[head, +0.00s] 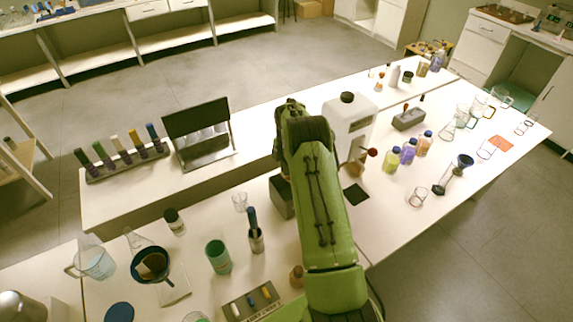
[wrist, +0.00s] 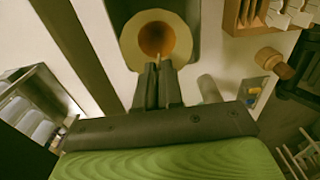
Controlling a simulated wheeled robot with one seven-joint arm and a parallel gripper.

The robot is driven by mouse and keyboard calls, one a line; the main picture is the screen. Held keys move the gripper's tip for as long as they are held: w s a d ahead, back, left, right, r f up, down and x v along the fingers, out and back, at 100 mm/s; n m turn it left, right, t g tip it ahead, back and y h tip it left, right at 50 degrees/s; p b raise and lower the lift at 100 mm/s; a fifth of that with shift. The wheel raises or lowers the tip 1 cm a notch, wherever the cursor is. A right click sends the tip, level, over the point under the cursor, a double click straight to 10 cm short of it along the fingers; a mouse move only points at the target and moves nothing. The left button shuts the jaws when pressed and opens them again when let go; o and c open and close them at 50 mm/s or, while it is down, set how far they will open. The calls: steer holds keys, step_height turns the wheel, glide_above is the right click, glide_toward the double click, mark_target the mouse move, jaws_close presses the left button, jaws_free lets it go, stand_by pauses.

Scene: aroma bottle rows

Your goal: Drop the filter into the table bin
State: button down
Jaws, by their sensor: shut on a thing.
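The filter (wrist: 134,42) is a cream, round paper cone with a brown stain inside. My gripper (wrist: 157,84) is shut on its near edge in the wrist view. The table bin (wrist: 200,48), a dark grey box, shows behind and below the filter in the wrist view, mostly to its right. I cannot tell the height between them. In the head view the bin (head: 281,198) stands on the table just left of my green arm, which covers part of it. The filter and my gripper are hidden in the head view.
A beaker (head: 240,202) and a dark-handled tool in a holder (head: 256,240) stand left of the bin. A black rack (head: 202,135) is farther back. Several colored bottles stand on the right table.

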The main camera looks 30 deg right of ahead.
step_height(320, 180, down, 7)
steer(key=b, duration=0.5)
steer(key=shift+f, duration=0.2)
steer(key=shift+r, duration=0.1)
steer(key=c, duration=1.2)
jaws_free()
step_height(320, 180, up, 16)
steer(key=shift+d+f, duration=0.1)
steer(key=shift+d, duration=0.05)
steer(key=shift+s+f, duration=0.1)
steer(key=shift+f, duration=0.05)
